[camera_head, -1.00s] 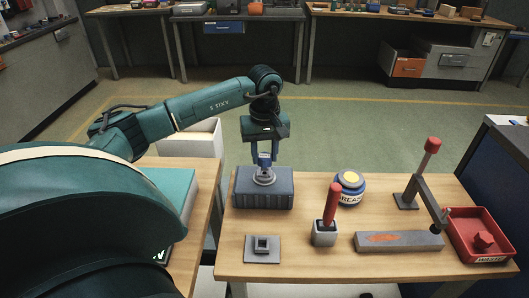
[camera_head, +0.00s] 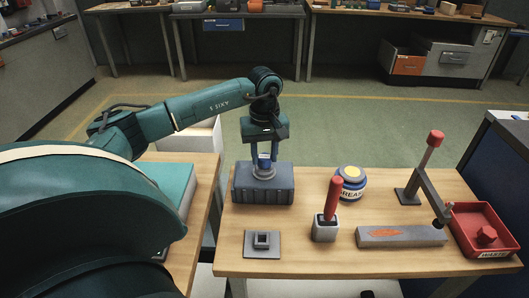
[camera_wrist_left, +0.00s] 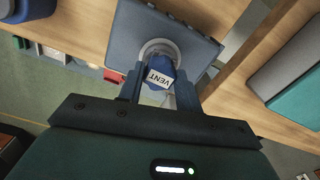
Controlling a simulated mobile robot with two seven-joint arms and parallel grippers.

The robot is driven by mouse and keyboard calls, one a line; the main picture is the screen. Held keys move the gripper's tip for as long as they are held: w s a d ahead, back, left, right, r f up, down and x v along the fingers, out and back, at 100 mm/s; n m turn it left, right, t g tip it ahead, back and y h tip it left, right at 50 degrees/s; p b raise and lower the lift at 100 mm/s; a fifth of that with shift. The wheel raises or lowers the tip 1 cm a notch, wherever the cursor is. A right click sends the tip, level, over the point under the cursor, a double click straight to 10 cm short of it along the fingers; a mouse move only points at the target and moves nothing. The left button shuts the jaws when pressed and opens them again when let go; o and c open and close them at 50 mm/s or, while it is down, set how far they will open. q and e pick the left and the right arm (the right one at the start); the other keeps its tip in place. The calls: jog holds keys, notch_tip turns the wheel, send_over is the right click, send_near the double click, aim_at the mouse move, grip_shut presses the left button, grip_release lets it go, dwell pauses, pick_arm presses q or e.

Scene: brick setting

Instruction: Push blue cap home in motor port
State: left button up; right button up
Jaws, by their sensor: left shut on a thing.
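The motor is a blue-grey ribbed block (camera_head: 262,192) at the left of the wooden bench, with a round pale port (camera_head: 264,174) on top. My left gripper (camera_head: 264,160) points down over the port and is shut on the blue cap (camera_head: 265,162). In the left wrist view the blue cap (camera_wrist_left: 159,68) carries a white VENT label and sits between my fingers (camera_wrist_left: 158,88), against the pale ring of the port (camera_wrist_left: 158,46). The cap looks upright over the port. How deep it sits in it I cannot tell. My right gripper is not in view.
A grey square fixture (camera_head: 262,244) lies in front of the motor. To its right are a red-handled tool in a block (camera_head: 327,222), a blue jar (camera_head: 351,183), a grey stone bar (camera_head: 401,237), a lever stand (camera_head: 420,186) and a red waste tray (camera_head: 484,218).

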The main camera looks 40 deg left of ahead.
aim_at(264, 156)
pick_arm(q)
jog(key=shift+f, duration=0.25)
jog(key=o, duration=1.1)
jog(key=shift+c, duration=0.2)
jog(key=shift+o, duration=0.6)
jog(key=shift+o, duration=1.4)
jog(key=shift+r, duration=0.1)
jog(key=shift+r+p, duration=1.3)
jog(key=shift+r, duration=0.5)
jog(key=shift+r+p, duration=0.75)
jog(key=shift+r, duration=0.45)
